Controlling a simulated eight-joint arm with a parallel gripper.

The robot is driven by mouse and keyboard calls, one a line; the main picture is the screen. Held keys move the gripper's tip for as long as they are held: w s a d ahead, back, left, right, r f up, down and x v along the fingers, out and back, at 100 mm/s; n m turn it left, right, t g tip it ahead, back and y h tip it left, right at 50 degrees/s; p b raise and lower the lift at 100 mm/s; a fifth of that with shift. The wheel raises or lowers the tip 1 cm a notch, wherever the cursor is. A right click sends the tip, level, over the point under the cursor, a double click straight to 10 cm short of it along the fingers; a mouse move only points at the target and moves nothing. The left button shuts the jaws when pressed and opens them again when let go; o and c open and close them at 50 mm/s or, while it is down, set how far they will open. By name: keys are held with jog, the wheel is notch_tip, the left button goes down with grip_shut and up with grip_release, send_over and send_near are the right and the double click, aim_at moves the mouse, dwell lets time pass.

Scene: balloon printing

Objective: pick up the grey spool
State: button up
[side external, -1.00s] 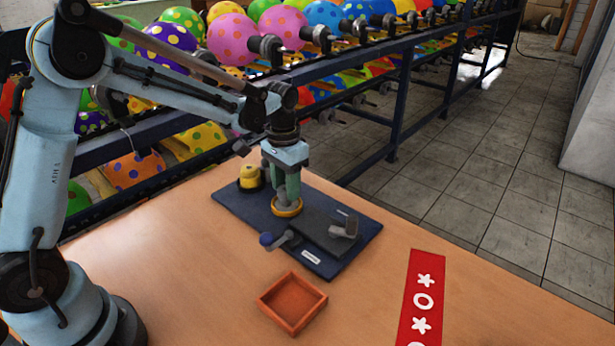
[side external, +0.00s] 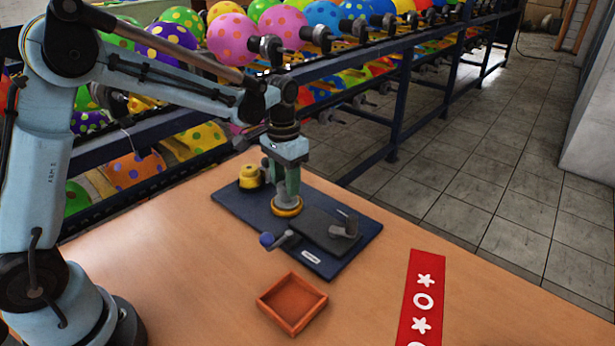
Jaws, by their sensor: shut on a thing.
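My gripper (side external: 286,186) points straight down over the dark blue board (side external: 232,204) on the table. Its greenish fingers are shut on a small grey piece, which I take to be the grey spool (side external: 287,201). The fingers hide much of it. The spool is upright at the yellow ring (side external: 288,212) on the board; I cannot tell whether it is clear of the ring.
A yellow knob-like piece (side external: 249,177) stands at the board's back left. A blue-knobbed lever (side external: 268,240) and a grey clamp-like part (side external: 344,228) are on the board. An orange tray (side external: 262,302) and a red strip (side external: 424,300) lie in front. Balloon racks (side external: 398,110) stand behind.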

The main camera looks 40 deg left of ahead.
jog(key=shift+r, duration=0.15)
jog(key=shift+r, duration=3.05)
